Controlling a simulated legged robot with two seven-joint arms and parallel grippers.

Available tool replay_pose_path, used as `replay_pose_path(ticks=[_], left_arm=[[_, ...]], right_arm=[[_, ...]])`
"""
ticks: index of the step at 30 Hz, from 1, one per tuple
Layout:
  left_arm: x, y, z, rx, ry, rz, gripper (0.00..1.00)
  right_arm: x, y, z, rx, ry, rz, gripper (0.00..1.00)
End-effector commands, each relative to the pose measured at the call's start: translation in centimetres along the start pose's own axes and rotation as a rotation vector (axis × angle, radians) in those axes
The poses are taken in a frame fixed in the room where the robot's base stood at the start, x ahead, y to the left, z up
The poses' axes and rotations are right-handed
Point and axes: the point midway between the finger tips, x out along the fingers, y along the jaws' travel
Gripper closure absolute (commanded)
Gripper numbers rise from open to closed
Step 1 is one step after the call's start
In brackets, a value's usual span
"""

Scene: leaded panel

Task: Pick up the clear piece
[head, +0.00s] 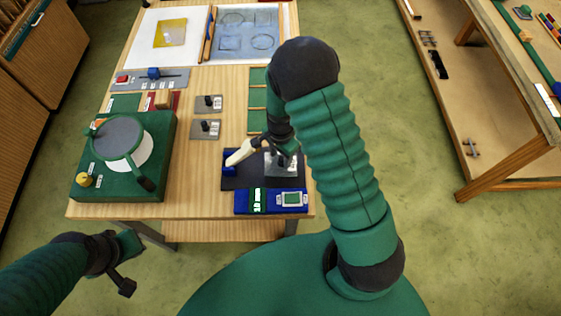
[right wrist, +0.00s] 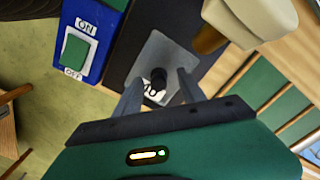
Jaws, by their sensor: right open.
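A pale grey square plate (right wrist: 165,60) with a black knob (right wrist: 158,78) lies on a dark mat. I take it for the clear piece, but its label is partly hidden. In the head view the plate (head: 282,170) is partly covered by my right gripper (head: 284,155). The right gripper also shows in the right wrist view (right wrist: 157,92); it is open, its fingers on either side of the knob. I cannot tell whether they touch it. My left gripper (head: 126,266) hangs off the table's front left, its jaw state unclear.
A beige-handled tool (head: 240,154) lies close left of the right gripper. A blue ON/OFF switch box (head: 290,200) sits at the front edge. Two grey knobbed plates (head: 208,103) lie farther back. A green base with a round wheel (head: 122,140) stands left.

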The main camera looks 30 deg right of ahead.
Motion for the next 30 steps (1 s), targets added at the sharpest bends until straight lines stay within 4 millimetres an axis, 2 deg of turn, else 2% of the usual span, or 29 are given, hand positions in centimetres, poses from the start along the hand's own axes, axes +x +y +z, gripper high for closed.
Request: replay_pose_path(ticks=[2,13,23,30], left_arm=[[0.0,0.0,0.0,0.0,0.0,0.0,1.0],[0.0,0.0,0.0,0.0,0.0,0.0,1.0],[0.1,0.0,0.0,0.0,0.0,0.0,1.0],[0.8,0.0,0.2,0.0,0.0,0.0,1.0]], right_arm=[[0.0,0.1,-0.1,0.0,-0.001,0.0,0.53],[0.0,0.1,-0.2,0.0,-0.002,0.0,1.0],[0.0,0.1,-0.2,0.0,-0.001,0.001,1.0],[-2.0,0.0,-0.2,-0.002,0.0,-0.003,1.0]])
